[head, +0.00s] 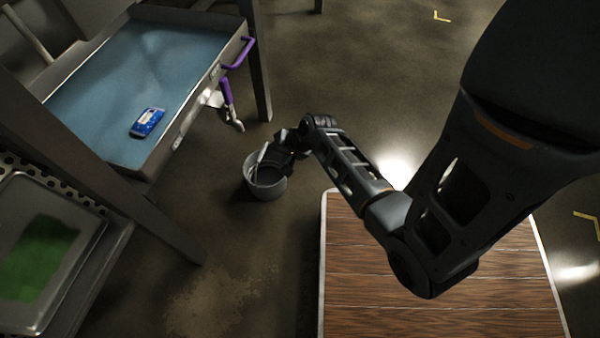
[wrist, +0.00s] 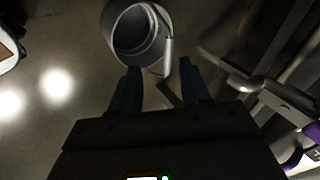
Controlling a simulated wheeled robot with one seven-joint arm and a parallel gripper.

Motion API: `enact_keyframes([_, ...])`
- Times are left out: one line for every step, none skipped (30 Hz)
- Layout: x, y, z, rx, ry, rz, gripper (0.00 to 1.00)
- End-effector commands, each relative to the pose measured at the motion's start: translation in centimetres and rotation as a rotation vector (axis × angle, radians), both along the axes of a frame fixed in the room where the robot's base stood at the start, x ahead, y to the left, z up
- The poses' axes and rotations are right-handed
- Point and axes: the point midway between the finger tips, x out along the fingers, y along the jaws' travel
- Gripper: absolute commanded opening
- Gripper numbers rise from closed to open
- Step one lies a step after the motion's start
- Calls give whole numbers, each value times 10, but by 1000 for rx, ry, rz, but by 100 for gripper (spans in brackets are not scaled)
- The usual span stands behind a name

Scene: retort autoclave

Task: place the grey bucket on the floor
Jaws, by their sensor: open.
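The grey bucket (head: 266,183) stands upright on the floor, or very close to it, between the blue-lined tray and the wooden surface in the head view. In the wrist view the bucket (wrist: 138,32) lies just beyond the fingertips, with its light handle on the side toward the right finger. My gripper (head: 274,158) is above the bucket's rim at its handle side. In the wrist view my gripper (wrist: 162,75) has its two dark fingers apart with a gap between them. I cannot tell whether a finger touches the handle.
A blue-lined tray (head: 242,45) with purple handles (head: 238,53) holds a blue packet (head: 148,122) at upper left. A metal tray (head: 92,243) with a green patch is at lower left. A wooden surface (head: 440,305) is at lower right. Floor (head: 240,270) in front of the bucket is clear.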

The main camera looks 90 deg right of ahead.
Motion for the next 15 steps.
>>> enact_keyframes([-5,26,1,-58,22,66,46])
enact_keyframes([-7,38,4,-100,31,102,46])
enact_keyframes([-10,54,9,-156,39,155,46])
enact_keyframes([-12,65,14,-199,43,194,46])
enact_keyframes([-15,76,20,-242,45,231,46])
enact_keyframes([-18,91,29,-298,45,285,46])
enact_keyframes([-21,102,36,-339,43,324,46])
enact_keyframes([-23,113,44,-380,37,364,46])
enact_keyframes([-27,127,57,-437,29,418,46])
enact_keyframes([-30,137,66,-476,21,457,46])
enact_keyframes([-33,147,77,-517,11,498,46])
enact_keyframes([-37,161,91,-571,-6,550,46])
enact_keyframes([-40,170,103,-610,-21,588,46])
enact_keyframes([-43,180,116,-649,-37,627,46])
enact_keyframes([-48,193,133,-699,-62,677,46])
